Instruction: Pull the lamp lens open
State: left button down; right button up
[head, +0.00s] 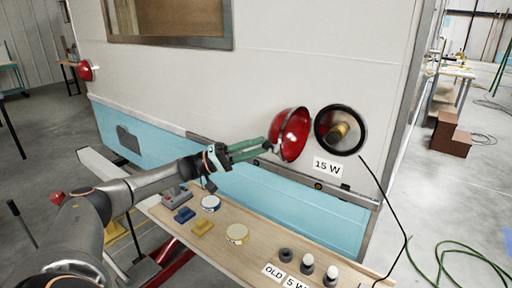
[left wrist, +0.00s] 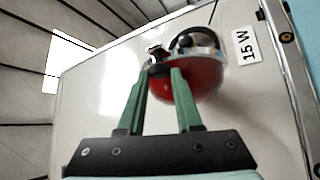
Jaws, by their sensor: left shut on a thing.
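The red lamp lens (head: 290,134) stands swung out to the left of its round, dark-rimmed lamp housing (head: 320,130) on the camper wall. A brass-coloured bulb or socket (head: 338,132) shows inside the housing. My left gripper (head: 267,146), with green fingers, reaches the left edge of the lens. In the left wrist view the lens (left wrist: 203,80) lies just beyond the fingertips (left wrist: 163,68), which are shut on a small dark part at its rim. The exact contact is partly hidden. My right gripper is not in view.
A "15 W" label (head: 327,168) is below the housing. A wooden bench (head: 215,253) below holds small bulbs (head: 307,263), tape rolls, coloured blocks and an "OLD" label (head: 273,271). Another red lamp (head: 86,70) is at the far left. A black cable hangs right of the housing.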

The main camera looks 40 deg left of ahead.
pick_arm(q)
jog(key=c, duration=0.8)
grip_release()
jog(key=shift+d, duration=0.1)
jog(key=shift+c, duration=0.2)
jog(key=b+v, duration=0.3)
jog(key=v, duration=0.9)
jog(key=shift+s+a, duration=0.2)
jog(key=shift+s, duration=0.05)
jog(key=shift+f, duration=0.1)
